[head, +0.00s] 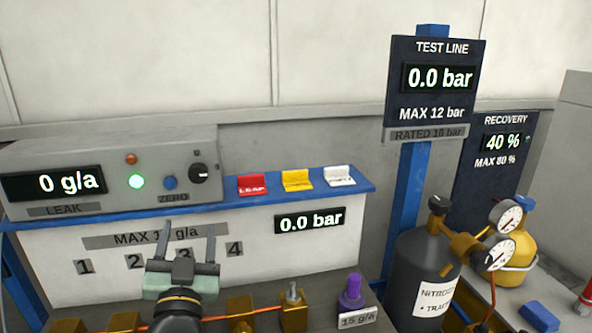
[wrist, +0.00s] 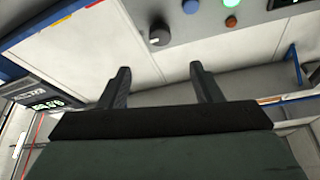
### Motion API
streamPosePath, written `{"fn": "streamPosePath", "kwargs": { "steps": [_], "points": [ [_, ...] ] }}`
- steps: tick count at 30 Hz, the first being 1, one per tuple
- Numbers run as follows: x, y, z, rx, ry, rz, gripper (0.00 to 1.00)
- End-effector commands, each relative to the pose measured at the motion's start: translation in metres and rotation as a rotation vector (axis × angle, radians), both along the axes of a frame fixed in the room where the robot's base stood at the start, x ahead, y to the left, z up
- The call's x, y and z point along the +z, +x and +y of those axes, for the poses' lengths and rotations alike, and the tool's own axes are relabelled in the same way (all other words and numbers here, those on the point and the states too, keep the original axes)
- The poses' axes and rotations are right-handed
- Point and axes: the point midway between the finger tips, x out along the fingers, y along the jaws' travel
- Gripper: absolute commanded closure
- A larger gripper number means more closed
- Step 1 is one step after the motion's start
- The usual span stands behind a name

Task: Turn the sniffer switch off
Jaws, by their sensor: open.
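The grey sniffer unit (head: 80,160) stands on the blue shelf at the left, its display reading 0 g/a. Its black rotary switch (head: 199,173) is at the right end of the front panel, with a pale pointer mark; the small position marks around it are unreadable. A green lamp (head: 136,181) is lit on the panel. My gripper (head: 189,225) is open and empty, below the switch in the head view. In the wrist view the switch (wrist: 159,38) appears beyond and between the fingertips of my gripper (wrist: 160,68), apart from them.
A blue button (head: 169,183) and a dull red lamp (head: 131,159) sit left of the switch. Red (head: 252,186), yellow (head: 297,180) and white (head: 340,175) tags stand on the shelf to the right. A dark cylinder (head: 425,265) stands further right.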

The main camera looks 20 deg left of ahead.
Motion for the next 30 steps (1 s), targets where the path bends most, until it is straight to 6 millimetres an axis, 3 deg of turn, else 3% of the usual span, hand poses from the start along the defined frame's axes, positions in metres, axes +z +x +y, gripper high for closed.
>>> {"fn": "streamPosePath", "kwargs": {
  "steps": [12, 18, 30],
  "points": [
    [0.037, 0.079, 0.036, -0.002, -0.003, -0.002, 0.41],
    [0.048, 0.105, 0.049, 0.000, -0.003, -0.002, 0.41],
    [0.051, 0.117, 0.055, 0.002, -0.002, 0.000, 0.41]
  ]
}}
